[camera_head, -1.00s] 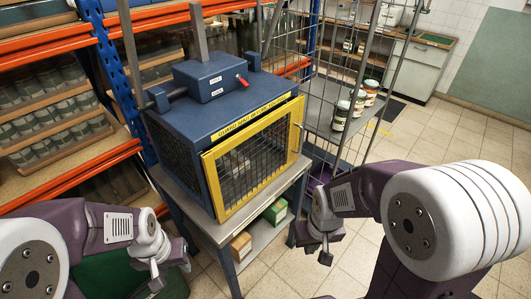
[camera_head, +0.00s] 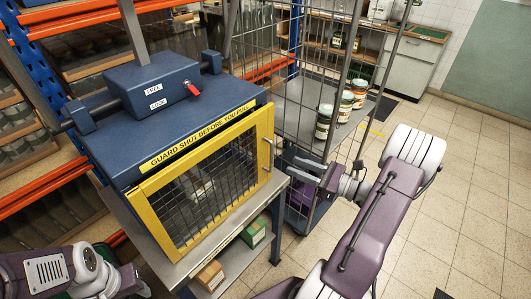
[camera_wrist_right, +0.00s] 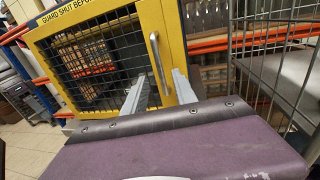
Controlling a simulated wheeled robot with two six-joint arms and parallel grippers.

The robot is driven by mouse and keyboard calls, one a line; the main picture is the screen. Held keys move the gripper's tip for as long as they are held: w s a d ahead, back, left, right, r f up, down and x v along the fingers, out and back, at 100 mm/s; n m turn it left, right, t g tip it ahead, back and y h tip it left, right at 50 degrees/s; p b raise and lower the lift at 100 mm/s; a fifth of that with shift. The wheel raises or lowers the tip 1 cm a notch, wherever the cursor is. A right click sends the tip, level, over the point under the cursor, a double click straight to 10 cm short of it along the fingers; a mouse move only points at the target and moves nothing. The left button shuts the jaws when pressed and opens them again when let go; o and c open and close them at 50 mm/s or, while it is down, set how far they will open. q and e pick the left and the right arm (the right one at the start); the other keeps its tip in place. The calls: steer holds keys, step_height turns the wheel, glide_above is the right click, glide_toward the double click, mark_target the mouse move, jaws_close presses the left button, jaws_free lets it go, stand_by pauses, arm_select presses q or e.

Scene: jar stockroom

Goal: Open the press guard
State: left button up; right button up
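The press guard (camera_head: 205,188) is a yellow-framed mesh door on the front of the blue press (camera_head: 130,120). It looks shut, flush with the housing. Its upright silver handle (camera_head: 268,155) is on the right side of the frame. My right gripper (camera_head: 287,166) is just right of the handle in the head view. In the right wrist view its two fingers (camera_wrist_right: 157,88) are apart, with the handle (camera_wrist_right: 160,62) showing between them; contact is not visible. My left gripper (camera_head: 137,282) is low at the left, below the press, its fingers unclear.
A red-tipped lever (camera_head: 194,89) sits on the press top beside FREE and LOCK labels. The press stands on a grey table (camera_head: 165,255) with a green box (camera_head: 251,232) below. A wire cage trolley (camera_head: 290,120) holding jars (camera_head: 324,122) is close behind my right gripper.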

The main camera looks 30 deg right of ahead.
mark_target(271, 169)
steer(key=x, duration=0.9)
steer(key=shift+w+a, duration=0.1)
steer(key=shift+a, duration=0.05)
jaws_close()
stand_by(1.0)
